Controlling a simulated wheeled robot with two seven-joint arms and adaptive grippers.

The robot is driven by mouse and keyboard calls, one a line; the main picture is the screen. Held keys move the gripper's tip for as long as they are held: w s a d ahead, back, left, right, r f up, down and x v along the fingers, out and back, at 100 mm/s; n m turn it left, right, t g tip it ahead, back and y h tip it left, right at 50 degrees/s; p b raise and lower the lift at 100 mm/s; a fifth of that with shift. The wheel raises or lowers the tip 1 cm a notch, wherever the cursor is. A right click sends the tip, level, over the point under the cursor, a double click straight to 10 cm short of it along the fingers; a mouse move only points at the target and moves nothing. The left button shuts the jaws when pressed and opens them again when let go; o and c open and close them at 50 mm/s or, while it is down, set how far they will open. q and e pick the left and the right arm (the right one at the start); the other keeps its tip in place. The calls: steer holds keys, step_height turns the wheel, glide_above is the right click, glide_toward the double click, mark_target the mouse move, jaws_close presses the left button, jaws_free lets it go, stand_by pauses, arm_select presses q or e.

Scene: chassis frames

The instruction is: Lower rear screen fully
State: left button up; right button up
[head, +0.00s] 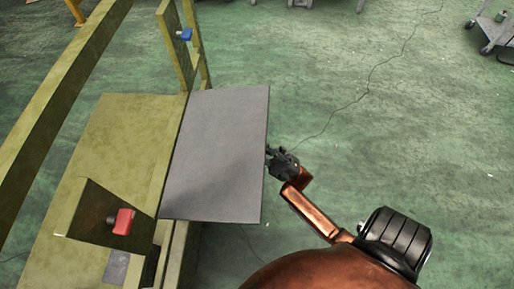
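A flat grey panel (218,150), which looks like the rear screen, is tilted out from the side of an olive-green chassis frame (120,130). Its left edge lies along the frame and its right edge hangs over the floor. My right gripper (270,153) is at the middle of the panel's right edge, its fingers pointing left toward it. It is small and dark, and I cannot tell whether it touches or grips the edge. My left gripper is not in view.
A red block (123,221) sits in a recess at the frame's lower left, and a blue block (184,34) is on an upright post above the panel. A grey cart (492,35) stands far right. The green floor right of the panel is clear apart from a thin dark line.

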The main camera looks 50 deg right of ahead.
steer(key=v, duration=1.2)
stand_by(0.6)
